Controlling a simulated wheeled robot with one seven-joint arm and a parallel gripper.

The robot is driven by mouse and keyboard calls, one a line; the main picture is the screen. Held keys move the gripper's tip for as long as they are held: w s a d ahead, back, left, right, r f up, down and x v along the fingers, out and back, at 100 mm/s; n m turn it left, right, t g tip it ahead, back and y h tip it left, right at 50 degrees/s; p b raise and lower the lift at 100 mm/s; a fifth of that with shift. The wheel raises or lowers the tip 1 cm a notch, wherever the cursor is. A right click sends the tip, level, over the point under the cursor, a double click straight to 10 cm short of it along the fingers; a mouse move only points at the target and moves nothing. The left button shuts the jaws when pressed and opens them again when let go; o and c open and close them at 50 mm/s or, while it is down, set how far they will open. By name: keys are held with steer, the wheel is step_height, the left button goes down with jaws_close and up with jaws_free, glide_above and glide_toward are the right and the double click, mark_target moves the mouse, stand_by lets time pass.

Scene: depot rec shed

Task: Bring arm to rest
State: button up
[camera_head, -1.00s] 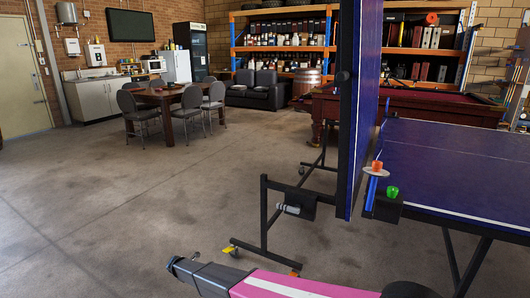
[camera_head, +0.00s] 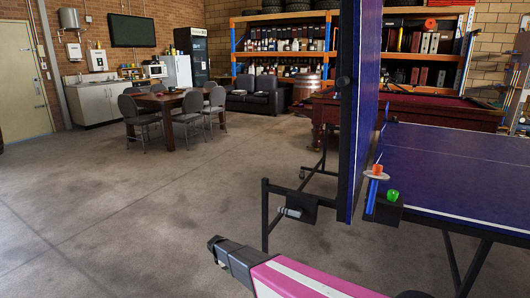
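My arm, a pink link with a white stripe, reaches in from the bottom edge of the head view. Its black end, which I take to be my gripper (camera_head: 228,257), points to the left and slightly up, over the bare concrete floor. No fingers can be made out at this angle, so its opening is unclear. I see nothing held at its tip. The end lies in front of the lower frame of the folded table-tennis half.
A blue table-tennis table (camera_head: 455,165) stands at right, its other half (camera_head: 365,100) folded upright. A small orange item (camera_head: 377,169) and a green item (camera_head: 392,195) are at its near corner. Dining table (camera_head: 165,101) and chairs stand farther back. Floor at left is clear.

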steer(key=s+d+r+m+g+y, duration=0.1)
steer(key=s+d+r+m, duration=0.5)
steer(key=d, duration=0.6)
steer(key=s+d+r+m+g+y, duration=0.1)
steer(key=s+d+r+m, duration=0.6)
steer(key=d+r, duration=0.3)
steer(key=s+d+r+m+g, duration=0.1)
steer(key=s+d+r+m, duration=0.5)
steer(key=d, duration=0.9)
steer(key=shift+s+r+m+y, duration=0.15)
steer(key=shift+r+m+y, duration=0.25)
steer(key=shift+r+m, duration=0.65)
steer(key=shift+d+f, duration=0.1)
steer(key=shift+f, duration=0.05)
